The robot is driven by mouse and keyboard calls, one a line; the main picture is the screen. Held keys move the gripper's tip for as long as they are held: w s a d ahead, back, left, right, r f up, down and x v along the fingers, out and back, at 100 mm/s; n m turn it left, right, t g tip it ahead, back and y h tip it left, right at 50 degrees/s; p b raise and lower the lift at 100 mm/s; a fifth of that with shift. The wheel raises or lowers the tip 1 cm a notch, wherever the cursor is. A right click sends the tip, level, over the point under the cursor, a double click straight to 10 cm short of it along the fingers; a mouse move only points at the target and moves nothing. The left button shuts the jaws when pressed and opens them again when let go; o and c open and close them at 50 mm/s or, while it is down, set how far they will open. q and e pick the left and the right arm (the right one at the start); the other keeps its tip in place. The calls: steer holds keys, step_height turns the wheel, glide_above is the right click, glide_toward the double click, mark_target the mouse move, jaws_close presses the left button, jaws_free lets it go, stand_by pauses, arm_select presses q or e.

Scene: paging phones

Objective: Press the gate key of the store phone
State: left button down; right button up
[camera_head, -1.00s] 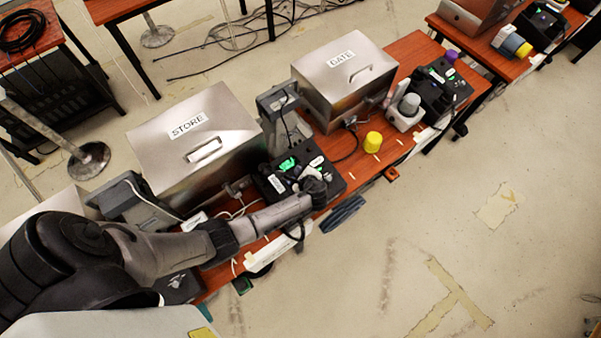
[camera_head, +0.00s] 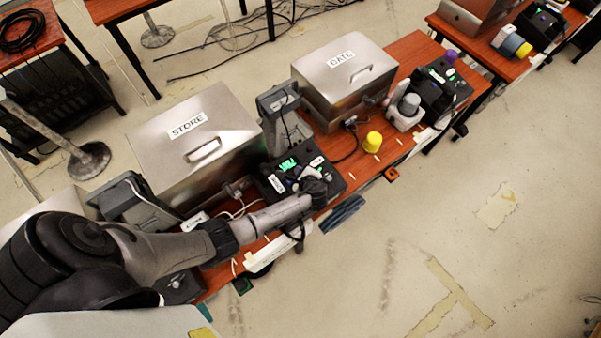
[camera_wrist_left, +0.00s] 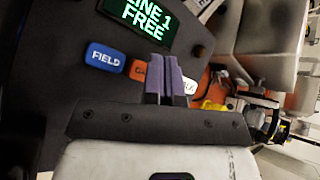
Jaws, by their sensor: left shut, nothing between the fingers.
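The store phone (camera_head: 328,176) is a black unit with a lit green screen, on the bench to the right of the STORE box. My left gripper (camera_head: 310,182) is over its key area. In the left wrist view the screen (camera_wrist_left: 142,18) reads LINE 1 FREE. My right gripper is out of view.
The steel STORE box (camera_head: 160,145) and GATE box (camera_head: 325,85) stand behind along the bench. A yellow cup-like object (camera_head: 373,142) stands to the right of the phone. Another black phone (camera_head: 440,85) is farther right. Cables cross the bench.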

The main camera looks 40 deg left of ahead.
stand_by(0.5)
arm_select(q)
steer(key=shift+f, duration=0.15)
steer(key=shift+f, duration=0.3)
stand_by(0.3)
steer(key=shift+r, duration=0.1)
steer(key=shift+r+p, duration=0.35)
steer(key=shift+r, duration=0.05)
